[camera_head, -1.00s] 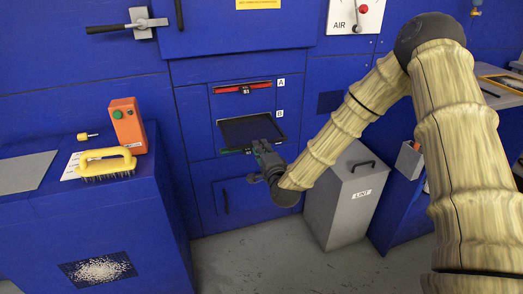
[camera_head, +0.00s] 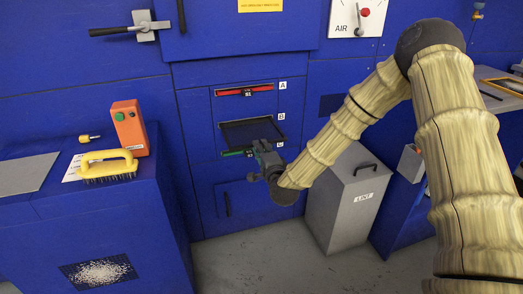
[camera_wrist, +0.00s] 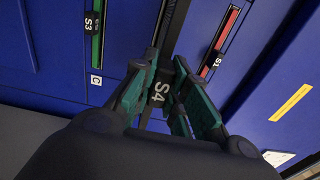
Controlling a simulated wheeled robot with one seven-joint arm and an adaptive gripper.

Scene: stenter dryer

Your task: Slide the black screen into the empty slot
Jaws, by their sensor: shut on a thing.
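The black screen (camera_head: 248,132) is at the middle slot marked B, between the red screen S1 (camera_head: 245,90) above and the green screen S3 (camera_head: 236,153) below. I cannot tell how far the screen is inside the slot. My gripper (camera_head: 263,147) is shut on its front edge, near the right side. In the wrist view my fingers (camera_wrist: 160,82) clasp the black front edge at its S4 label (camera_wrist: 159,92). That edge runs roughly parallel to the green screen (camera_wrist: 97,35) and the red screen (camera_wrist: 224,30). The slot's inside is mostly hidden.
A grey lint bin (camera_head: 347,195) stands right of the slots. A blue bench at left holds a yellow brush (camera_head: 108,164) and an orange button box (camera_head: 129,128). A drawer-like panel with a handle (camera_head: 227,204) is below the slots. The floor in front is clear.

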